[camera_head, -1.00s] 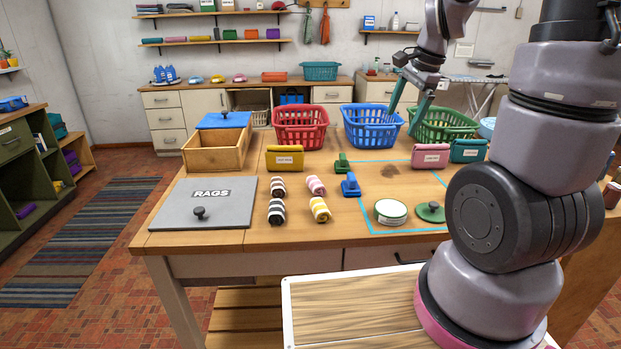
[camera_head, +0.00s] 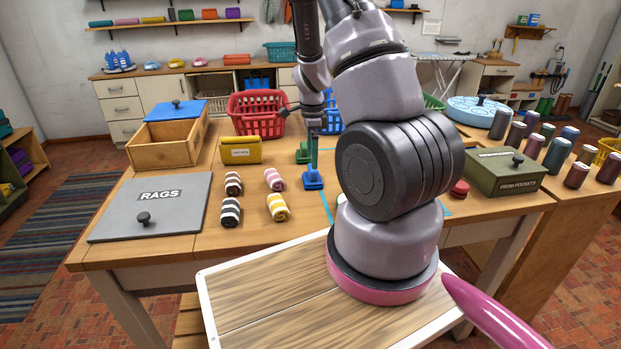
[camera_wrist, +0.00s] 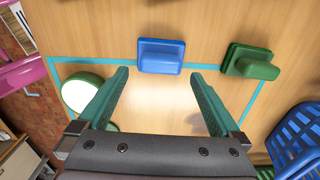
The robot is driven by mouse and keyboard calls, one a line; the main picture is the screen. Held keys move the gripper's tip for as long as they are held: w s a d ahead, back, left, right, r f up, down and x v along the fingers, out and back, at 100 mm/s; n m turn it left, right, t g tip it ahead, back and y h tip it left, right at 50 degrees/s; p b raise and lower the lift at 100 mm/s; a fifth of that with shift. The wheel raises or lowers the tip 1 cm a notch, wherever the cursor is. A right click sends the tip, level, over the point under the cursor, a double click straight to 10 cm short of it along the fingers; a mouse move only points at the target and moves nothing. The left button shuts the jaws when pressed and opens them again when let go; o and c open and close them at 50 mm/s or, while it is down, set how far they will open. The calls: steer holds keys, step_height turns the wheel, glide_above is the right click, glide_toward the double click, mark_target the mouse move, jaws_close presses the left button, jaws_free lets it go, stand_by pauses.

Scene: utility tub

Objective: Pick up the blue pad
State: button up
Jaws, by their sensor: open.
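The blue pad (camera_head: 313,181), a flat block with a raised grip on top, lies on the wooden table at the blue tape line. In the wrist view the blue pad (camera_wrist: 160,57) is just beyond the fingertips, roughly centred between them. My gripper (camera_wrist: 160,75) is open and empty, with teal fingers spread wider than the pad. A similar green pad (camera_wrist: 250,63) lies to the right of the blue one in the wrist view.
Striped rolled cloths (camera_head: 275,180) lie left of the blue pad. A yellow box (camera_head: 241,150) and a red basket (camera_head: 257,106) stand behind. A round tin (camera_wrist: 80,92) sits near the left finger, and a blue basket (camera_wrist: 298,135) is at the right in the wrist view.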

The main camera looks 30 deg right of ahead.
mark_target(312, 175)
step_height(312, 175, down, 5)
steer(key=shift+f, duration=0.15)
